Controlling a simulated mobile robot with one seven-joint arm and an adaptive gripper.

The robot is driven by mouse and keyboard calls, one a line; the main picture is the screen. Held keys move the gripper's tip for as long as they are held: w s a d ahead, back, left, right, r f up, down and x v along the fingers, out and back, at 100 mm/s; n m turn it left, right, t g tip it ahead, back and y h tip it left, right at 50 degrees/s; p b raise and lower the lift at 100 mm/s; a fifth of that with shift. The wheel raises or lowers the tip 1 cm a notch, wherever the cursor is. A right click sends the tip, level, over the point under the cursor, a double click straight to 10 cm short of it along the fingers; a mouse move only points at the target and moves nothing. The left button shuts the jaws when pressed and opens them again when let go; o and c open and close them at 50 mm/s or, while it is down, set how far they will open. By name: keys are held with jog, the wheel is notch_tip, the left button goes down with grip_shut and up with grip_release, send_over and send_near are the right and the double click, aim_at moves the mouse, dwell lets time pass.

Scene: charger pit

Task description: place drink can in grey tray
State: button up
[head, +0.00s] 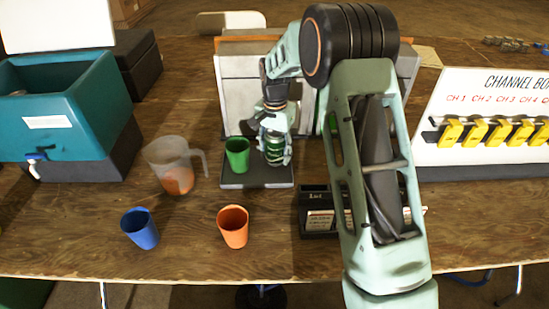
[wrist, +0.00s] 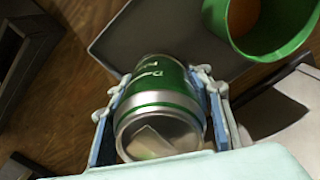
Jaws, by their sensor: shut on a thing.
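The green drink can (head: 275,150) is held upright between the fingers of my gripper (head: 274,152), over the right part of the grey tray (head: 262,178). In the wrist view the can (wrist: 158,100) shows its silver end and green label, with a finger of my gripper (wrist: 160,108) on each side. The tray (wrist: 130,35) lies beyond it there. I cannot tell whether the can touches the tray. A green cup (head: 237,154) stands on the tray's left part, close beside the can. It also shows in the wrist view (wrist: 285,40).
A clear jug (head: 172,166), a blue cup (head: 140,229) and an orange cup (head: 233,227) stand left and in front. A black holder (head: 318,222) sits at the front right, partly behind my arm. A grey box (head: 235,95) stands behind the tray.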

notch_tip(320, 180, down, 2)
jog(key=shift+f, duration=0.15)
jog(key=shift+s, duration=0.1)
jog(key=o, duration=1.2)
jog(key=shift+f, duration=0.1)
notch_tip(320, 180, up, 12)
jog(key=shift+r+p, duration=0.15)
jog(key=shift+p, duration=0.3)
